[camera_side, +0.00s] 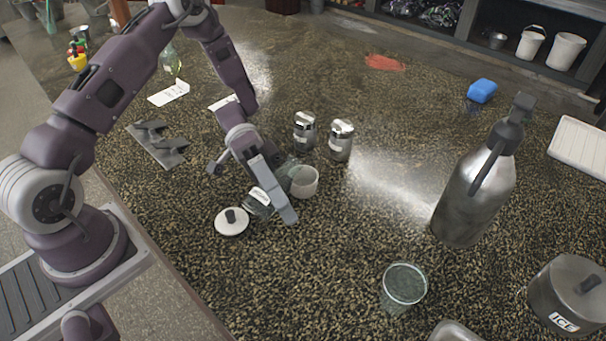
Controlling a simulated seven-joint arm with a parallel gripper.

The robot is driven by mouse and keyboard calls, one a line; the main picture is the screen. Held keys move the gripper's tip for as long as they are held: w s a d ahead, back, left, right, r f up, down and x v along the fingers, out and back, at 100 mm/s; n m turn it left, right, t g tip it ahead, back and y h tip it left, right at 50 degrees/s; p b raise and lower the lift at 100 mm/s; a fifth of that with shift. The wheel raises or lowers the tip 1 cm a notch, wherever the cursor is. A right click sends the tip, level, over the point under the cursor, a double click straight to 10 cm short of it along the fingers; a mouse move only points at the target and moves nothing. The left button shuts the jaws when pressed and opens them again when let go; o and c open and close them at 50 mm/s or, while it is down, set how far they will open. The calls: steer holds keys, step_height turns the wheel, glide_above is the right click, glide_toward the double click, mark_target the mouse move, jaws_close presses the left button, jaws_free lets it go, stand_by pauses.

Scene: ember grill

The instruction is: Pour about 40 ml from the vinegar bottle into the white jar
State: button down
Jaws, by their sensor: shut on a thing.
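My gripper (278,200) is low over the counter, left of the picture's middle. I cannot tell whether the bottle touches the jar or whether liquid is flowing. The level inside the jar is hidden.
Two metal shakers (341,140) stand behind the jar. A glass tumbler (404,288), a tall steel flask (474,192) and an ice bucket (568,296) stand to the right. The counter between jar and flask is clear.

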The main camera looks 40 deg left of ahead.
steer(key=shift+w+r+n+g+h, duration=0.35)
steer(key=shift+r+n, duration=0.15)
steer(key=shift+n, duration=0.2)
stand_by(0.6)
steer(key=shift+s, duration=0.45)
stand_by(0.8)
steer(key=shift+f+n+h, duration=0.15)
steer(key=shift+n+h, duration=0.2)
steer(key=shift+n, duration=0.45)
stand_by(0.8)
steer(key=m, duration=0.1)
steer(key=m+y, duration=0.1)
steer(key=shift+s+f+m, duration=0.1)
steer(key=shift+s+m, duration=0.3)
steer(key=shift+r+m+y, duration=0.4)
steer(key=shift+r+m, duration=0.05)
steer(key=shift+m, duration=0.25)
steer(key=shift+w+r+m+t, duration=0.1)
steer(key=shift+m+t, duration=0.3)
steer(key=shift+t, duration=0.15)
steer(key=shift+w+f+m+y, duration=0.2)
steer(key=shift+f+m+y, duration=0.1)
steer(key=shift+f+m, duration=0.2)
